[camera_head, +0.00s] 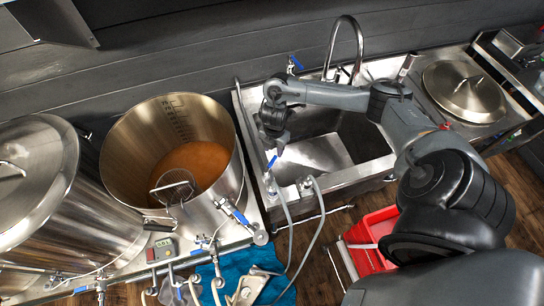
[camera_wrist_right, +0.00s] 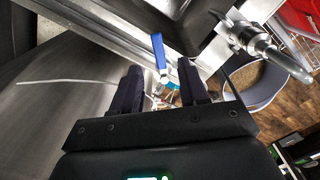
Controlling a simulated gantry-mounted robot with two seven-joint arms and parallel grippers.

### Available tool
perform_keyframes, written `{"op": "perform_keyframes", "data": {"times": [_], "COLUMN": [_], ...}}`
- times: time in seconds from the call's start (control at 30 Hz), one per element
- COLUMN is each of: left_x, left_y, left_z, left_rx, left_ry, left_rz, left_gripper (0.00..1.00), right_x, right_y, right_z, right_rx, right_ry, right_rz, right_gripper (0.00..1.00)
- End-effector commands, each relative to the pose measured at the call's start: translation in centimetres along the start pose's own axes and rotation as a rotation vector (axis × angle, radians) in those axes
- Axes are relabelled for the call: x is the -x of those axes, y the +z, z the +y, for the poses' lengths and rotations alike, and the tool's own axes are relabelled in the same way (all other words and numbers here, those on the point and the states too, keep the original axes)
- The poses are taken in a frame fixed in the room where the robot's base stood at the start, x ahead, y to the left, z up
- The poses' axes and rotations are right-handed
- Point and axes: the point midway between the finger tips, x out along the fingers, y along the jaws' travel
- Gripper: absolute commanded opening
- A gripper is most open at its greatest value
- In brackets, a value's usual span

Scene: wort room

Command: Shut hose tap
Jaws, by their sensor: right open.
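The hose tap (camera_head: 268,174) stands at the left edge of the sink, with a blue lever (camera_head: 272,162) that points up and a pale hose running down from it. My right gripper (camera_head: 274,140) is just above the lever, fingers pointing down. In the right wrist view the blue lever (camera_wrist_right: 159,50) lies beyond the gap between the two dark fingers (camera_wrist_right: 160,72), which are apart with nothing held. I cannot tell whether a finger touches the lever. The tap body is mostly hidden there. My left gripper is not in view.
The steel sink (camera_head: 325,165) with a curved faucet (camera_head: 346,28) lies under my right arm. An open kettle (camera_head: 187,150) of brown liquid stands to the left. A second hose fitting (camera_head: 306,184) is close by on the right. A red crate (camera_head: 372,238) stands on the floor.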

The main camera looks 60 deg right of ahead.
Motion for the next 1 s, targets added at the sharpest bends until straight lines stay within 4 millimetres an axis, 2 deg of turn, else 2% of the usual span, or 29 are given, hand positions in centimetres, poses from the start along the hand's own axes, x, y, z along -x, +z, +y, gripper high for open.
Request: {"op": "perform_keyframes", "data": {"times": [0.2, 0.4, 0.6, 0.87, 1.0], "left_x": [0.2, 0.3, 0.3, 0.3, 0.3], "left_y": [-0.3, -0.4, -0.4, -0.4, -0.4], "left_z": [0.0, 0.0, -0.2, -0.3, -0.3], "left_rx": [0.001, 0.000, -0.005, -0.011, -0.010], "left_ry": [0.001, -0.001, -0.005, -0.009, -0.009], "left_rz": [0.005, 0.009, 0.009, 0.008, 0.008], "left_gripper": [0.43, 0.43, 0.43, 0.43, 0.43], "right_x": [-3.5, -5.7, -6.6, -6.7, -6.7], "right_y": [-0.1, 0.0, 0.0, 0.0, 0.0], "right_z": [0.0, 0.1, 0.1, 0.1, 0.1], "right_rx": [-0.003, -0.002, -0.001, 0.000, 0.000], "right_ry": [0.000, 0.002, 0.003, 0.004, 0.004], "right_rz": [0.001, 0.000, -0.001, -0.001, -0.001], "right_gripper": [0.44, 0.44, 0.44, 0.44, 0.24]}}
